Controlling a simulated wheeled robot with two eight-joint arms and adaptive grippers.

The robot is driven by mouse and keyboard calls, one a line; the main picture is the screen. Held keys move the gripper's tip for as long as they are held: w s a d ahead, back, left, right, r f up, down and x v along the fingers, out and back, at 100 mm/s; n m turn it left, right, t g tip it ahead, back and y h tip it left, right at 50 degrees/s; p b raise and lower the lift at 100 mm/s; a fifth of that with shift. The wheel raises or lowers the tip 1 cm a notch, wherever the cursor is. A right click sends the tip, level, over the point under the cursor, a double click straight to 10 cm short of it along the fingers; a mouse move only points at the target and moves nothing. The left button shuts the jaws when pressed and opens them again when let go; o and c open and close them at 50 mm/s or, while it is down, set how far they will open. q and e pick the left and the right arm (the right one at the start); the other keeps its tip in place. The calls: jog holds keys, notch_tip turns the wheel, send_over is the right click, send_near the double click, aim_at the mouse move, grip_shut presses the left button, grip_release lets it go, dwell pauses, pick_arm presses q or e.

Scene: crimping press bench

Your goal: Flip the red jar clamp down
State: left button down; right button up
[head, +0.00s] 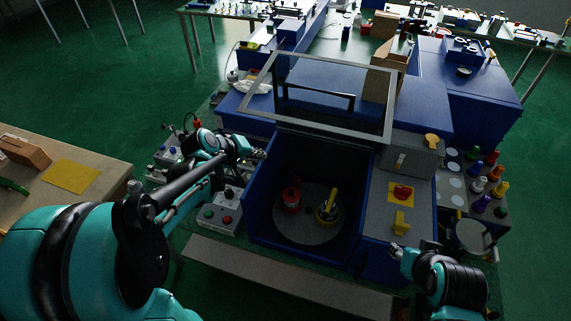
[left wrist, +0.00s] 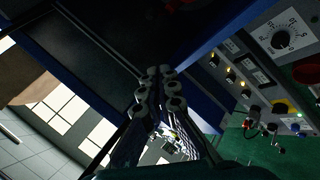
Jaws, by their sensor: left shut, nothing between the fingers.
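The red jar (head: 291,198) stands on a round grey plate (head: 308,231) inside the open blue chamber. Its clamp is too small and dark to make out clearly. A second jar with a yellow upright handle (head: 329,205) stands to its right on the same plate. My left gripper (head: 260,154) is shut and empty, near the chamber's upper left edge, up and left of the red jar and apart from it. In the left wrist view the closed fingers (left wrist: 159,78) point toward a dark blue-edged opening; no jar is clear there. My right gripper (head: 397,250) is by the chamber's right housing, its fingers unclear.
A framed lid (head: 333,61) stands raised over the chamber. Control boxes (head: 222,211) with buttons stand left of it; a panel with a knob (left wrist: 281,39) shows in the left wrist view. A red switch (head: 401,192) sits on the right housing. Coloured bottles (head: 480,186) stand at right.

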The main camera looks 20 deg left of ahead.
pick_arm(q)
jog(key=shift+w, duration=0.1)
jog(key=w+d+f+b, duration=0.2)
jog(key=w+d+f, duration=0.2)
jog(key=f, duration=0.5)
jog(key=shift+w+d+b, duration=0.3)
jog(key=shift+w+d, duration=0.1)
jog(key=shift+d, duration=0.5)
